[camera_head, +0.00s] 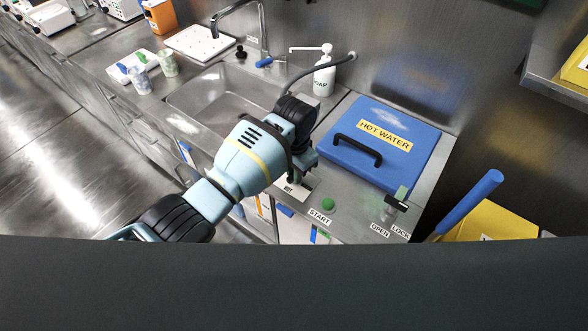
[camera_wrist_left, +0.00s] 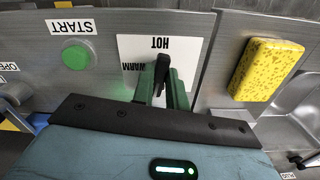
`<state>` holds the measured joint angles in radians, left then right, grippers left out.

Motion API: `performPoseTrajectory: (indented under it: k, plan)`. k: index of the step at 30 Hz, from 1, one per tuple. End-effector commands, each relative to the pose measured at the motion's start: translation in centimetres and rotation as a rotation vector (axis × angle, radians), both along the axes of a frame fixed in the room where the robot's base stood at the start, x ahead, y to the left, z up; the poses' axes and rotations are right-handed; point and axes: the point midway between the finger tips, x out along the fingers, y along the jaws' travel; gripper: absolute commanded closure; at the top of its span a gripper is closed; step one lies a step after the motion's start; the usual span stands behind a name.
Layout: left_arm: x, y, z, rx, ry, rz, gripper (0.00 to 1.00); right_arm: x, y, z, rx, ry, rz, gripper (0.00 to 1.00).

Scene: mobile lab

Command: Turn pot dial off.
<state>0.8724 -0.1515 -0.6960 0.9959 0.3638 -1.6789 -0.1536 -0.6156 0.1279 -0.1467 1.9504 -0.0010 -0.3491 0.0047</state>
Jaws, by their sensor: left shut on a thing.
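The pot dial (camera_wrist_left: 162,70) is a small black knob on a white label plate (camera_wrist_left: 190,52) with the words HOT and WARM, upside down in the left wrist view. The knob's tip lies close to the word HOT. My left gripper (camera_wrist_left: 163,88) has its green fingers shut on the knob, one on each side. In the head view, my left gripper (camera_head: 302,160) hides the knob, and only part of the label plate (camera_head: 292,188) shows below it. The blue pot lid (camera_head: 410,128) marked HOT WATER is closed. My right gripper is in neither view.
A green START button (camera_wrist_left: 76,54) sits beside the label plate, and a yellow sponge (camera_wrist_left: 265,70) on the other side. A lock lever (camera_head: 396,202) stands at the counter's right. The sink (camera_head: 215,92) and soap bottle (camera_head: 324,75) lie behind my left arm.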

Motion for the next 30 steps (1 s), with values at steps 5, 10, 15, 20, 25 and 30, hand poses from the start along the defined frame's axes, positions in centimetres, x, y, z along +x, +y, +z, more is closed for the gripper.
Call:
performPoseTrajectory:
  k: [5, 10, 15, 20, 25, 30]
  plan:
    - [0.08, -0.05, 0.24, -0.001, -0.004, 0.104, 1.00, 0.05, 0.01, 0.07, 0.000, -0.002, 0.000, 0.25]
    - [0.07, -0.07, 0.26, 0.000, -0.004, 0.168, 1.00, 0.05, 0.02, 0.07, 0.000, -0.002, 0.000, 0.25]
    - [0.06, -0.07, 0.26, 0.000, -0.004, 0.200, 1.00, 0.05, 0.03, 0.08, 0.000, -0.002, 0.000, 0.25]
    - [0.07, -0.06, 0.26, 0.000, -0.004, 0.209, 1.00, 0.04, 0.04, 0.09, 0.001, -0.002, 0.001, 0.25]
    - [0.08, -0.07, 0.26, -0.001, -0.005, 0.209, 1.00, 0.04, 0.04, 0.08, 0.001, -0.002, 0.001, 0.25]
    - [0.08, -0.07, 0.27, -0.001, -0.005, 0.209, 0.79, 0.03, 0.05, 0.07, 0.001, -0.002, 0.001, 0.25]
